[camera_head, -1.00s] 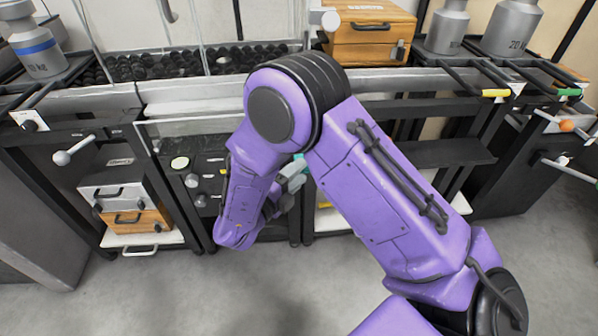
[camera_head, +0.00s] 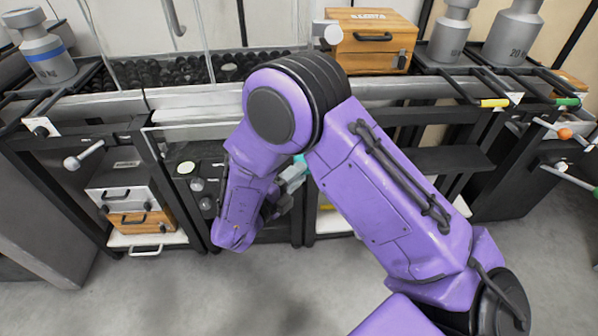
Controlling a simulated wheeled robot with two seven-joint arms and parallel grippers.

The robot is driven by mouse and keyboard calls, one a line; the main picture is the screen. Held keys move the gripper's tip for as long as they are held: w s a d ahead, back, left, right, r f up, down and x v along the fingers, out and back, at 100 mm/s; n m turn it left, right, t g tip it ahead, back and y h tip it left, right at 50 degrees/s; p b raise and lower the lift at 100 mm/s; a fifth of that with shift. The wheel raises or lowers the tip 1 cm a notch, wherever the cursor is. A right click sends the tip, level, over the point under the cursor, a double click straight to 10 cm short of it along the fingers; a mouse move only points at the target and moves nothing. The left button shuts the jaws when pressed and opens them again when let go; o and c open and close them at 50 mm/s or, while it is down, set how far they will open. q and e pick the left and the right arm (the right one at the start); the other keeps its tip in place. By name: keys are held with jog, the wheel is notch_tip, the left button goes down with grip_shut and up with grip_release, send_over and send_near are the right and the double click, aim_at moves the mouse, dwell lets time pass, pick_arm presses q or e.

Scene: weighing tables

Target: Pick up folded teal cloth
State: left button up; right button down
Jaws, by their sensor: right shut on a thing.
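My right arm reaches in from the lower right, bends at the top and comes down in the middle of the camera_head view. My right gripper (camera_head: 294,174) shows its grey fingers, partly hidden behind my forearm and upper arm. A small bit of teal cloth (camera_head: 300,160) shows at the fingertips, and the gripper is shut on it. Most of the cloth is hidden behind my arm, so its folds cannot be seen. My left gripper is not in view.
Tables with dark frames and pale front rails (camera_head: 205,113) stand ahead. A wooden case (camera_head: 352,47) and metal weights (camera_head: 47,50) stand on top. Smaller cases (camera_head: 130,202) sit on a low shelf at left. Knobbed levers (camera_head: 72,162) stick out. The grey floor (camera_head: 190,290) in front is clear.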

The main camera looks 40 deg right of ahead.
jog(key=s+a+r+p, duration=0.1)
jog(key=a+r+p, duration=0.1)
jog(key=a, duration=0.4)
jog(key=s+a+r+p, duration=0.2)
jog(key=a+r+p, duration=0.1)
jog(key=a, duration=0.3)
jog(key=shift+a, duration=0.35)
